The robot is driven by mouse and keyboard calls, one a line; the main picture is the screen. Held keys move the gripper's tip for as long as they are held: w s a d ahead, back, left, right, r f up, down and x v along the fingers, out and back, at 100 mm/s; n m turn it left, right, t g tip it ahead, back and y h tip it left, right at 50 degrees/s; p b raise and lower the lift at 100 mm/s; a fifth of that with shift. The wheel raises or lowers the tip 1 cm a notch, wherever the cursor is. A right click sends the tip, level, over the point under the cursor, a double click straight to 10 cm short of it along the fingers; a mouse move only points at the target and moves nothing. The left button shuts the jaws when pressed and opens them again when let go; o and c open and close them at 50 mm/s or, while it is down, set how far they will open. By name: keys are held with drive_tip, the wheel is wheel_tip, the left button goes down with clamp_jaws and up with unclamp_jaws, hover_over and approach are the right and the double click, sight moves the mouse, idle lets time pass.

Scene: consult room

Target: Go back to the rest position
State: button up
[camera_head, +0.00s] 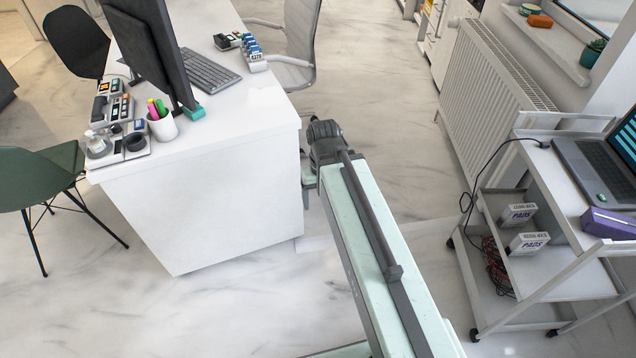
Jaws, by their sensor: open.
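My pale green arm link (385,265) with a dark rod along it runs from the bottom of the view up to a dark grey joint (325,142) near the middle. My gripper's fingers do not show; they are hidden behind the arm or out of view. The arm's far end is close to the right end of the white desk (225,200); I cannot tell whether there is a gap between them. No object shows held by the visible part of the arm.
The desk carries a monitor (150,50), keyboard (208,72) and pen cup (162,125). A grey chair (298,45) stands behind it, a green chair (38,180) at left. A white trolley (548,290) with a laptop (600,165) and radiator (497,95) are right. Marble floor is clear between.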

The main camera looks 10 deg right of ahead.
wheel_tip(320, 180, up, 17)
drive_tip(key=p, duration=1.6)
drive_tip(key=shift+f, duration=0.1)
